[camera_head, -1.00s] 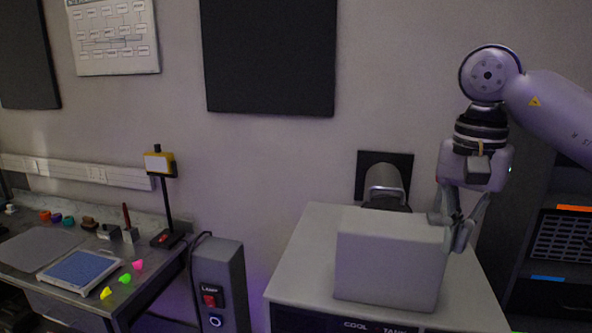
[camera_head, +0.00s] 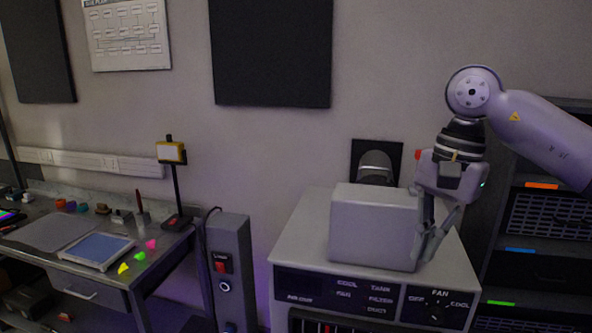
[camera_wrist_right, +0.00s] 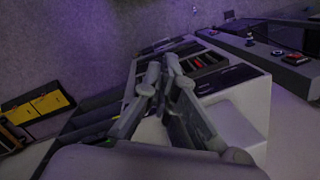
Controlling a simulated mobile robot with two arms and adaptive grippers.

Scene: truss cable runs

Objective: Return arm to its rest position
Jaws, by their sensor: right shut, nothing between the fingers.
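My right gripper (camera_head: 424,262) hangs from my right arm at the right of the head view, fingers pointing down. It is shut and empty. It is at the right side of a grey box (camera_head: 372,228) on top of a grey cabinet (camera_head: 300,232); I cannot tell whether it touches the box. In the right wrist view the fingers (camera_wrist_right: 166,65) come together at their tips, with nothing between them. My left gripper is not in view.
A workbench (camera_head: 28,252) with a blue-topped pad (camera_head: 97,249) and small coloured pieces stands at left. A grey pedestal (camera_head: 231,260) with a lamp switch stands between bench and cabinet. Dark shelving (camera_head: 535,265) is at right.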

